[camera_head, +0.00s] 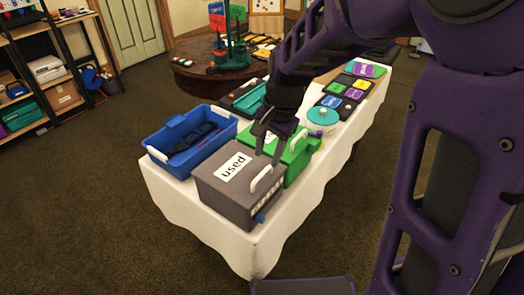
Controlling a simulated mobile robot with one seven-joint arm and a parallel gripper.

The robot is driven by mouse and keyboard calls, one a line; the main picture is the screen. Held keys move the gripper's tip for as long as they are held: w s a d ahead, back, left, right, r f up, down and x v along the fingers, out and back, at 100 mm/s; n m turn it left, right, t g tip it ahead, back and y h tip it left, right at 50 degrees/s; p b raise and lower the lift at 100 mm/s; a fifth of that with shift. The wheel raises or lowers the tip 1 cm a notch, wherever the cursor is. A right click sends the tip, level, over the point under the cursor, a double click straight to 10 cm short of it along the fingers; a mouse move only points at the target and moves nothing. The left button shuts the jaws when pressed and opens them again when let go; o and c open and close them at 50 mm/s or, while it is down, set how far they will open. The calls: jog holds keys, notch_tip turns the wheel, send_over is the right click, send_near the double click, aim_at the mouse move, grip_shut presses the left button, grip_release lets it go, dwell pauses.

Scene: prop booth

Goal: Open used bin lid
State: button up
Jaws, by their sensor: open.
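The used bin (225,203) is a grey box with a white "used" label on its lid (222,172). It stands at the near end of the white-covered table. The lid looks shut, with a white handle (262,179) on its right side and a small blue piece at its front lower edge. My gripper (269,158) points down above the far right part of the lid, close to the handle. Its fingers are apart with nothing seen between them. I cannot tell whether a finger touches the lid.
A blue tub (190,137) with dark items stands left of the bin. A green box (299,152) stands right behind it, partly hidden by my gripper. A round teal-lidded container (322,117) and colored tiles (344,95) lie farther along. Carpet (100,220) at left is clear.

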aim_at(262, 173)
jog(key=f+b, duration=0.1)
jog(key=f, duration=0.1)
jog(key=f+b, duration=0.1)
jog(key=f, duration=0.1)
jog(key=a+f+b, duration=0.1)
jog(key=f, duration=0.1)
jog(key=shift+w+b, duration=0.4)
jog(key=shift+c, duration=0.2)
grip_shut()
dwell(0.9)
